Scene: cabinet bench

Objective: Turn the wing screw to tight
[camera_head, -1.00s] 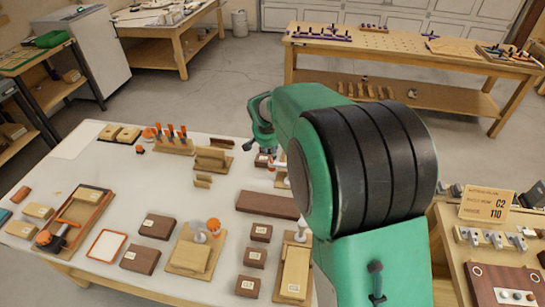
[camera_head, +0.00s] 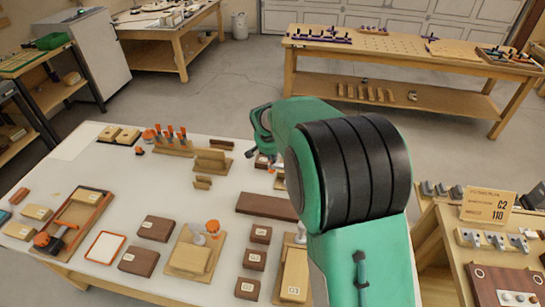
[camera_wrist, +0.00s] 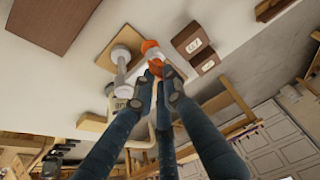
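The wing screw seems to be the orange winged piece (camera_wrist: 155,66) at my fingertips in the wrist view. It is on a wooden board (camera_wrist: 112,30) with pale grey posts (camera_wrist: 121,55) and another orange part (camera_wrist: 150,45). My gripper (camera_wrist: 157,80) has its dark fingertips drawn close around the orange piece. The fingers hide part of it, and I cannot tell whether they press on it. In the head view, my arm largely hides this spot, and only a bit of orange shows there.
Dark blocks with labels (camera_wrist: 191,35) stand close beside the board. In the head view, a similar fixture (camera_head: 190,258) with an orange knob (camera_head: 212,227) stands nearer. A long brown block (camera_head: 266,206) and an orange-handled clamp row (camera_head: 172,146) are also on the white bench (camera_head: 150,195).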

